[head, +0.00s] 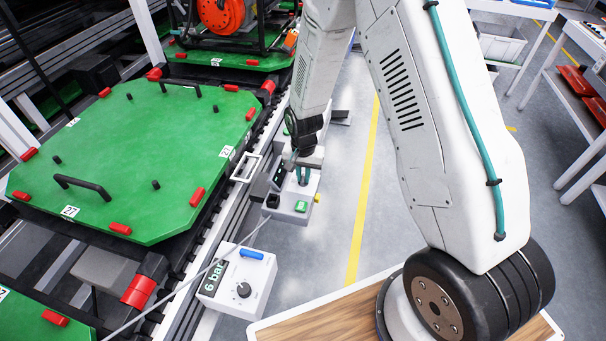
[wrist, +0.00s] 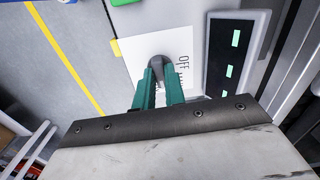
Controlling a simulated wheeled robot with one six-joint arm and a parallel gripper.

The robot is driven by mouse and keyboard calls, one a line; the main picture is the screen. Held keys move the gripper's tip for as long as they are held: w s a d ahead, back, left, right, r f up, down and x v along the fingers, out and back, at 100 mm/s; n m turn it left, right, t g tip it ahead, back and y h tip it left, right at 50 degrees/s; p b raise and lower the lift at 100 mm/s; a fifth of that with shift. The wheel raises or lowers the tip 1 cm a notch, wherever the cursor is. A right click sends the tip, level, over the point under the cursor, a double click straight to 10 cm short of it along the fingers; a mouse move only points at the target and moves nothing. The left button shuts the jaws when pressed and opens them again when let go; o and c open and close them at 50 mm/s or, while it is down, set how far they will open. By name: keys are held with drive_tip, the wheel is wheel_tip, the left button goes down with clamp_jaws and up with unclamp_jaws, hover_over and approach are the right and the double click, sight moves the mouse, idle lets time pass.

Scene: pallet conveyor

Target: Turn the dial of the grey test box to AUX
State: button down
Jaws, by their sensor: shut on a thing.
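The grey test box (head: 286,213) stands beside the conveyor in the middle of the head view, under my arm. My gripper (head: 299,178) points down over it, with teal fingers. In the wrist view my gripper (wrist: 160,80) is shut on the grey dial (wrist: 158,61), one finger on each side. The dial sits on a white label plate (wrist: 133,62). The word OFF shows to the right of the dial. A second word below it is mostly covered by a finger, and AUX cannot be read. A dark panel with green bars (wrist: 232,58) lies to the right.
A white box marked 6 bar (head: 237,283) with a black knob stands nearer, a cable crossing it. Green pallets (head: 140,150) with red clips fill the conveyor at left. A wooden-topped surface (head: 325,325) is in front. The grey floor right of the box is clear.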

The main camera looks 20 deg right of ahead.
sight(303, 177)
drive_tip(key=shift+m, duration=0.4)
drive_tip(key=c, duration=1.5)
unclamp_jaws()
drive_tip(key=shift+o, duration=0.2)
drive_tip(key=shift+r, duration=0.1)
wheel_tip(303, 177, up, 8)
drive_tip(key=shift+f, duration=0.2)
